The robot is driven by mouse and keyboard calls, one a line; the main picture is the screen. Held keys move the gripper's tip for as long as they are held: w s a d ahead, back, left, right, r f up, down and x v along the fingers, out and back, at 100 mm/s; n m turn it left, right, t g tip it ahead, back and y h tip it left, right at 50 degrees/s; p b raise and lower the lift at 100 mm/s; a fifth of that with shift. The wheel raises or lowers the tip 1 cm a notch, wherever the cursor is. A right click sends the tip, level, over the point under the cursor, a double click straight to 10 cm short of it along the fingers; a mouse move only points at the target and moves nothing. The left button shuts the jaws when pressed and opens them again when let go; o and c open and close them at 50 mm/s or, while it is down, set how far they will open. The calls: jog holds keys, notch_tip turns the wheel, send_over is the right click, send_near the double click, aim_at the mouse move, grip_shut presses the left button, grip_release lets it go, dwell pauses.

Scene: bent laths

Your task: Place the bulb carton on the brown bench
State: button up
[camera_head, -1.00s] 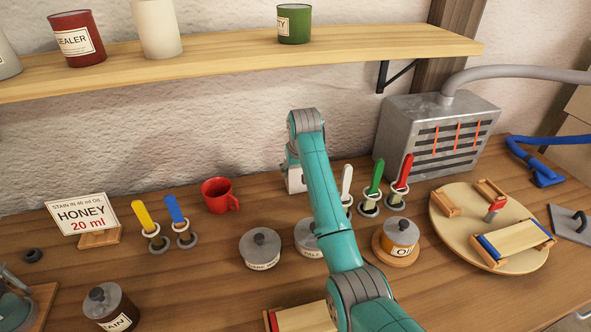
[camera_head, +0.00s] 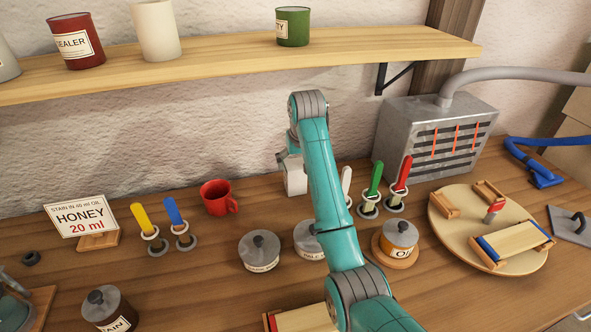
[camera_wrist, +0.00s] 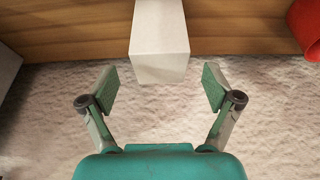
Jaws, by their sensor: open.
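A plain pale box, which looks like the bulb carton (camera_head: 296,182), is at the back of the brown bench (camera_head: 215,275), close to the wall and partly behind my arm. In the wrist view the carton (camera_wrist: 160,35) shows between and beyond my fingers, and no contact shows. My gripper (camera_wrist: 161,82) is open and empty, its two green-padded fingers spread wider than the carton. In the head view my arm covers most of the gripper. Whether the carton's underside touches the bench is hard to see.
A red mug (camera_head: 217,197) stands left of the carton. Holders with white, green (camera_head: 373,188) and red handles stand to the right. Lidded tins (camera_head: 260,251) are in front. A shelf (camera_head: 230,57) with cans runs above. Bare bench lies around the front left.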

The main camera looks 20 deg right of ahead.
jog(key=shift+v, duration=2.7)
